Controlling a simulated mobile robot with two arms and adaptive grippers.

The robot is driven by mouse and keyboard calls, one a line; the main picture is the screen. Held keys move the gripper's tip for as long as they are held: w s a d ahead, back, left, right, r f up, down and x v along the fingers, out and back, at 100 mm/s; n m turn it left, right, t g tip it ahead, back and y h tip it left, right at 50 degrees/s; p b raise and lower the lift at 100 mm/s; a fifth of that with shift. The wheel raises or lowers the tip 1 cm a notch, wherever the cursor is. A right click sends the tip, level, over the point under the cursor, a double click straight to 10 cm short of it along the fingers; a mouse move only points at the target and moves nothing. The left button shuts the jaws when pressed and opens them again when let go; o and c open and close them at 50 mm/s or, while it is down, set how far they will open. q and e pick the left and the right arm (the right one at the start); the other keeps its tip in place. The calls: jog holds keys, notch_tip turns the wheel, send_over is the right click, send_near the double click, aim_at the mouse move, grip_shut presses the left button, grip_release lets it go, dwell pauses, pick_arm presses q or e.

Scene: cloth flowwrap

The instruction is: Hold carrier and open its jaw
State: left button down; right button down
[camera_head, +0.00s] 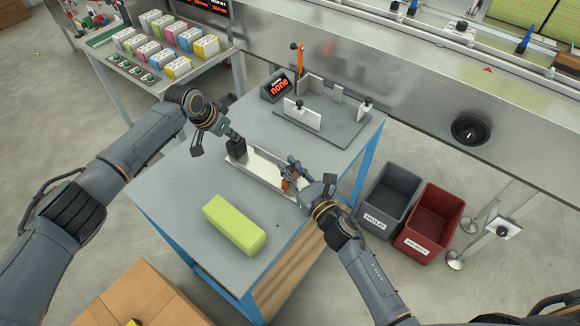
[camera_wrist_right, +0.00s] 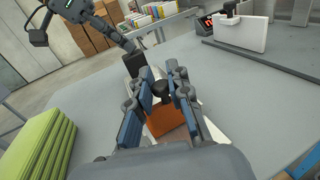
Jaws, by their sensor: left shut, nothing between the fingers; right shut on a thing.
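The carrier (camera_head: 262,168) is a pale, shallow channel lying on the grey table. A black block (camera_head: 237,147) stands at its left end, and an orange part with a black knob is at its right end. My right gripper (camera_head: 293,170) is at that right end. In the right wrist view its fingers are closed around the black knob (camera_wrist_right: 161,90), just above the orange part (camera_wrist_right: 166,118). My left gripper (camera_head: 231,134) is shut and empty, its tips close to the top of the black block. I cannot tell whether they touch it.
A light green folded cloth stack (camera_head: 234,226) lies in front of the carrier. Behind it stand a plate fixture (camera_head: 325,120) with white stops and a small display (camera_head: 277,86). A grey bin (camera_head: 388,198) and a red bin (camera_head: 430,222) stand right of the table.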

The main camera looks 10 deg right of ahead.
pick_arm(q)
jog(key=shift+s+a+f, duration=0.15)
jog(key=shift+s+f, duration=0.05)
jog(key=shift+f, duration=0.2)
pick_arm(e)
jog(key=shift+s+d, duration=1.6)
jog(key=shift+d, duration=0.1)
jog(key=c, duration=1.3)
grip_release()
jog(key=v, duration=1.2)
jog(key=shift+s, duration=0.1)
pick_arm(q)
jog(key=shift+r, duration=0.15)
pick_arm(e)
jog(key=shift+r, duration=0.15)
pick_arm(q)
jog(key=shift+w+r+p, duration=0.2)
jog(key=shift+r+p, duration=0.75)
jog(key=shift+p, duration=0.1)
notch_tip(320, 180, up, 4)
jog(key=p, duration=0.3)
jog(key=shift+r+p, duration=0.25)
jog(key=shift+p, duration=0.15)
pick_arm(e)
notch_tip(320, 180, up, 5)
jog(key=shift+r, duration=0.2)
